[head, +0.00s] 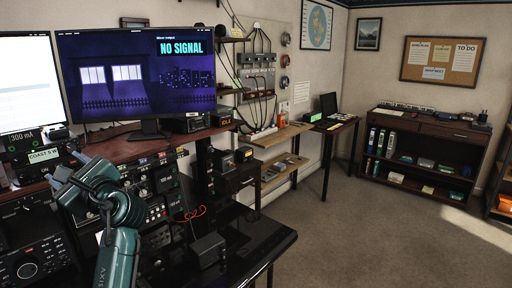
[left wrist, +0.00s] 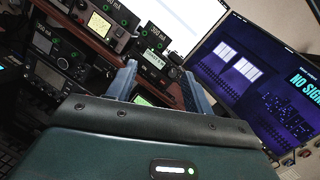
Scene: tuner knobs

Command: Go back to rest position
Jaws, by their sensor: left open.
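My left arm rises from the bottom of the head view, and its gripper (head: 70,158) is up in front of the radio gear below the monitors. In the left wrist view the two fingers of the left gripper (left wrist: 160,70) stand apart, with nothing held between them. Beyond the fingers are meter boxes with green lights (left wrist: 157,62) and the lower edge of a bright screen. A radio unit with a large tuning knob (head: 28,269) is at the lower left of the head view. My right gripper is not in view.
A monitor reading NO SIGNAL (head: 135,75) stands behind the gear, beside a white screen (head: 27,85). A black desk (head: 250,236) with a dark box (head: 207,250) lies right of my arm. Open carpet (head: 370,235) reaches to a dark bookshelf (head: 422,150).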

